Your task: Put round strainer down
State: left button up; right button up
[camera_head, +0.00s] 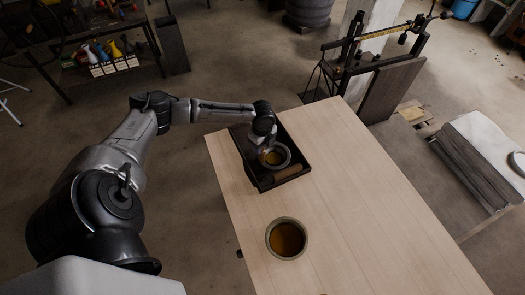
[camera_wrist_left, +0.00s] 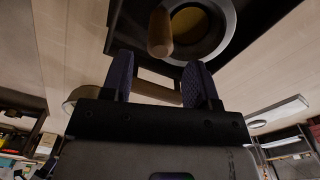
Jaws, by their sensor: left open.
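The round strainer (camera_head: 287,160), a grey metal ring with a yellowish middle, sits inside a dark tray (camera_head: 249,165) on the wooden table. In the left wrist view the ring (camera_wrist_left: 229,17) shows at the top, with a brown wooden handle (camera_wrist_left: 160,32) in front of it. My left gripper (camera_head: 266,142) is over the tray, by the far side of the ring, and partly hides it. Its two fingers (camera_wrist_left: 160,68) are apart in the left wrist view, with nothing clearly between them. Whether they touch anything cannot be told. My right gripper is out of view.
A round bowl with amber contents (camera_head: 287,239) stands on the table (camera_head: 365,215) nearer me. The table right of the tray is clear. A beam scale (camera_head: 352,65) stands on the floor beyond the table. A shelf with bottles (camera_head: 100,60) is at the upper left.

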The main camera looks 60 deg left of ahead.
pick_arm(q)
notch_tip(320, 180, up, 6)
jog(key=shift+r+b, duration=0.1)
jog(key=shift+b, duration=0.35)
jog(key=shift+d, duration=0.3)
jog(key=s+d+f+h, duration=0.1)
jog(key=s+d+f, duration=0.2)
jog(key=d, duration=0.4)
jog(key=s+d+f+n+t, duration=0.1)
jog(key=s+d+f, duration=0.15)
jog(key=d, duration=0.45)
jog(key=s+d+f+h, duration=0.1)
jog(key=s+d+f, duration=0.15)
jog(key=d, duration=0.55)
jog(key=s+d+r+n+t+y, duration=0.1)
jog(key=s+d+n, duration=0.1)
jog(key=s+n, duration=0.4)
jog(key=s+d+r+n+t, duration=0.1)
jog(key=s+d+r+n, duration=0.1)
jog(key=s+n, duration=0.4)
jog(key=shift+s+d+t+y, duration=0.3)
jog(key=shift+s+d+y, duration=0.1)
jog(key=shift+d, duration=0.4)
jog(key=shift+r, duration=0.1)
